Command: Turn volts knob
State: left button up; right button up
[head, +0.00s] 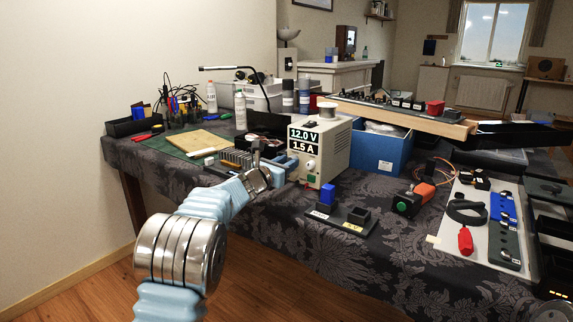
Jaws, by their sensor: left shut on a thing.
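The power supply (337,152) is a cream box on the dark patterned table. Its display (304,141) reads 12.0 V and 1.5 A. My left arm comes up from the lower left, and my left gripper (285,167) is at the left part of the supply's front panel. It is shut on what appears to be the volts knob, which the gripper hides. Another round knob (311,165) shows uncovered on the panel to the right of the gripper. The knob's exact turn cannot be seen. My right gripper is not in view.
A green mat with a wooden board (198,141) lies left of the supply. A blue box (378,150) stands to its right. In front are a black stand with a blue block (327,195) and an orange-black device (414,199).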

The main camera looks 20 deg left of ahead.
pick_arm(q)
jog(key=shift+n, duration=0.3)
jog(key=shift+a+n, duration=0.1)
jog(key=shift+n, duration=1.1)
jog(key=n, duration=0.2)
jog(key=shift+r+n, duration=0.1)
jog(key=shift+n, duration=0.3)
jog(key=n+p, duration=0.1)
jog(key=n, duration=0.3)
jog(key=shift+a+g, duration=0.1)
jog(key=shift+g, duration=0.2)
jog(key=shift+n+p, duration=0.65)
jog(key=shift+n, duration=1.35)
jog(key=o, duration=1.1)
jog(key=shift+c, duration=0.2)
